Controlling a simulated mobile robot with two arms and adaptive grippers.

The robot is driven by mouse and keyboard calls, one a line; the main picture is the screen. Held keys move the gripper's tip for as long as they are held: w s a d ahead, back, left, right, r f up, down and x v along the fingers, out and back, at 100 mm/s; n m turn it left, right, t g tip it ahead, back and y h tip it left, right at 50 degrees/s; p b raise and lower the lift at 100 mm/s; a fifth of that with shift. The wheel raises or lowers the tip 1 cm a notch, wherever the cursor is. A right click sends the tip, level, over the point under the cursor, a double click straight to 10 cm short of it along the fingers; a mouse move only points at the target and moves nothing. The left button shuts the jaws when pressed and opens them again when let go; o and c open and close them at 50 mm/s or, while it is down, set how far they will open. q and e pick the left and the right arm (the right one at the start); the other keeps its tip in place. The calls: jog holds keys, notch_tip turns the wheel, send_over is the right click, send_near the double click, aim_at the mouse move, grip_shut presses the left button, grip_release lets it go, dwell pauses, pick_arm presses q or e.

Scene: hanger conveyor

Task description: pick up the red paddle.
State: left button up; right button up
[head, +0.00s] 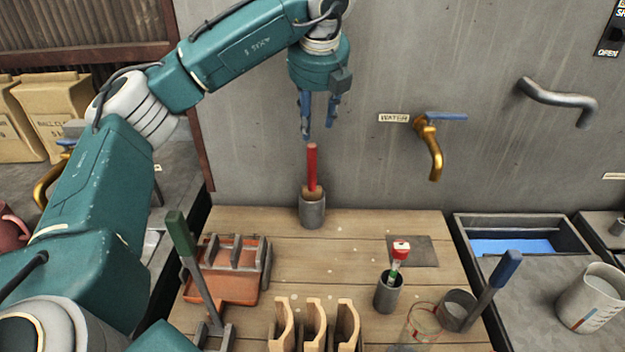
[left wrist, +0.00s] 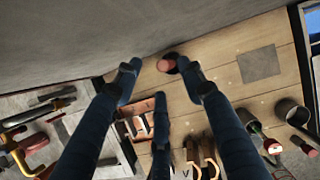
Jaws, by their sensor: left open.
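The red paddle (head: 312,165) stands upright in a grey cup (head: 312,212) at the back of the wooden table, its red handle pointing up. In the left wrist view the top of the red paddle (left wrist: 167,64) shows between the fingertips' far ends, close to the right finger. My left gripper (head: 318,128) is open and points down just above the handle, apart from it in the head view. Its blue fingers also show in the left wrist view (left wrist: 160,92). My right gripper is not in view.
Close by on the wooden table (head: 345,265) are a red rack (head: 232,290), a green-handled tool (head: 182,240), wooden holders (head: 313,320) and a cup (head: 388,293) with a red-topped item. A brass tap (head: 432,150) juts from the wall on the right.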

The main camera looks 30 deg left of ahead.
aim_at(312, 145)
pick_arm(q)
jog(key=x, duration=0.3)
jog(key=shift+s+f, duration=0.1)
jog(key=shift+f+p, duration=0.3)
jog(key=shift+p, duration=0.1)
jog(key=x, duration=0.1)
jog(key=p+x, duration=0.2)
jog(key=x, duration=0.1)
jog(key=shift+s+d+f, duration=0.25)
jog(key=shift+w+a+f, duration=0.1)
jog(key=shift+f, duration=0.2)
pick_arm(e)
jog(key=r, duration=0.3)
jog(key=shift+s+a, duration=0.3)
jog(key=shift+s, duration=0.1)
pick_arm(q)
jog(key=shift+c, duration=1)
jog(key=c, duration=0.8)
grip_shut()
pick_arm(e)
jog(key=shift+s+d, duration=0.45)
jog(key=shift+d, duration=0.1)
